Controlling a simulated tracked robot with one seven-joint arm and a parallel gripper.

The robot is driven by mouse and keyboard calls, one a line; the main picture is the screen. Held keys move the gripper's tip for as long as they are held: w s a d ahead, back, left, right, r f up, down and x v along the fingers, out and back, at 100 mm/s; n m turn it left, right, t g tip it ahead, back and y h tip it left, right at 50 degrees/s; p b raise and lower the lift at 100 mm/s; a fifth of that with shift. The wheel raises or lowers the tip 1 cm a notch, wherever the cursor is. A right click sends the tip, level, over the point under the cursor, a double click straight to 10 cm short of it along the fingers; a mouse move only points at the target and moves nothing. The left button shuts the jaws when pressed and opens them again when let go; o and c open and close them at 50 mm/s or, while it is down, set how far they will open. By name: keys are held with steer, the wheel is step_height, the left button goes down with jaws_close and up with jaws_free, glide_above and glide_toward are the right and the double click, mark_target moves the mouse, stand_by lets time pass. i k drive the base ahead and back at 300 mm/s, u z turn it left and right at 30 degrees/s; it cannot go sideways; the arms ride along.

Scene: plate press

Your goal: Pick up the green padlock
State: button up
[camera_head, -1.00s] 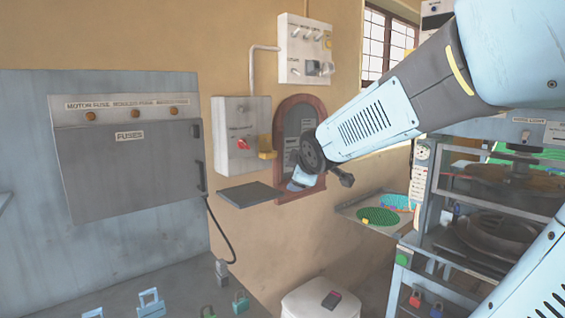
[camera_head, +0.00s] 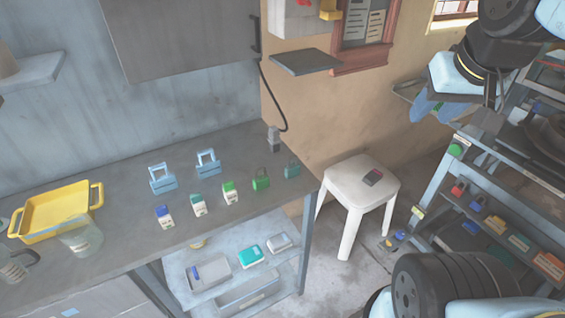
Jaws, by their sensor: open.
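The green padlock (camera_head: 261,181) stands on the grey workbench (camera_head: 120,205), near its right end, with its shackle up. My gripper (camera_head: 489,105) is at the upper right, high up and well away from the padlock, in front of the rack. It is open, and nothing shows between its fingers, which are small and dark in this view.
A yellow tray (camera_head: 58,214) and a clear jar (camera_head: 80,240) are on the left of the bench. Light-blue hasps (camera_head: 162,178) stand behind small labelled blocks. A white stool (camera_head: 360,185) stands right of the bench. A rack (camera_head: 450,200) with several padlocks is at right.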

mark_target(260, 182)
steer(key=z, duration=1.15)
steer(key=k, duration=2.25)
steer(key=u, duration=1.05)
steer(key=i, duration=1)
steer(key=z, duration=0.05)
